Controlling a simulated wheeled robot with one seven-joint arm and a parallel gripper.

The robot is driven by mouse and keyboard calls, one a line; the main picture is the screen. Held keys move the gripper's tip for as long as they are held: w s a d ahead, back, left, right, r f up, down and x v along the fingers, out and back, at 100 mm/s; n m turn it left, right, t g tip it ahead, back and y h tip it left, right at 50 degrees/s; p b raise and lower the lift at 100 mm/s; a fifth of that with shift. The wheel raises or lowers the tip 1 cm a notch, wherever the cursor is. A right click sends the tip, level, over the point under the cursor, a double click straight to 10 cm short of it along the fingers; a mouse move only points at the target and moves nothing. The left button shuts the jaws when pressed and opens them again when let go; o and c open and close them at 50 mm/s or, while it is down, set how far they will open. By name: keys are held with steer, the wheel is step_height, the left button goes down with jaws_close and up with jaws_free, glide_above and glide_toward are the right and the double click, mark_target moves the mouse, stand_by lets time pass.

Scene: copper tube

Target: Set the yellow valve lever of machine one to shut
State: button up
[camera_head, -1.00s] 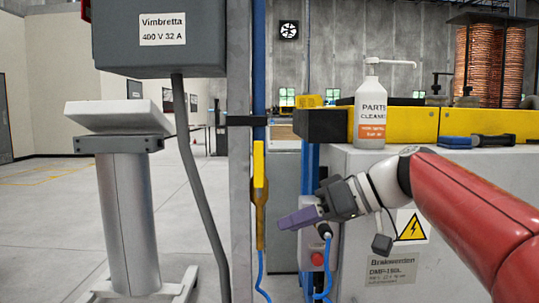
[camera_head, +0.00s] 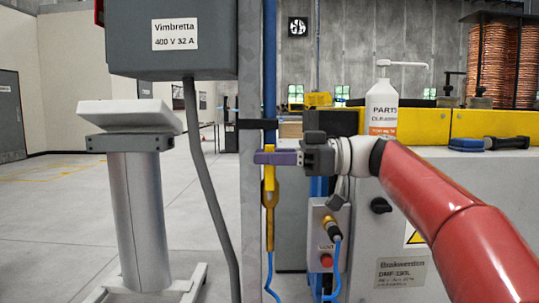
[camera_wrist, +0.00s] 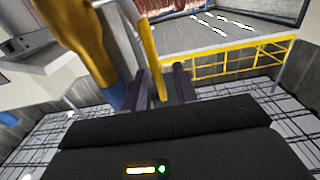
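The yellow valve lever (camera_head: 269,182) hangs along the blue pipe, above a brass valve body (camera_head: 270,208). My gripper (camera_head: 272,157) is level at the lever's upper part, and its purple fingers hide some of it in the head view. In the wrist view the lever (camera_wrist: 149,58) shows as a thin yellow strip between my two fingers (camera_wrist: 160,88), nearer the left one. The fingers are apart, with a gap on the right of the lever. The brass body (camera_wrist: 78,45) stands large at the upper left. Whether a finger touches the lever I cannot tell.
A grey post (camera_head: 251,200) and a grey Vimbretta box (camera_head: 172,38) stand left of the pipe. Below my gripper is a small control box (camera_head: 327,240) with a red button. A cleaner bottle (camera_head: 383,105) stands on the machine to the right.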

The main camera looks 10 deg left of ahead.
steer(key=shift+a, duration=0.15)
jaws_close()
stand_by(0.4)
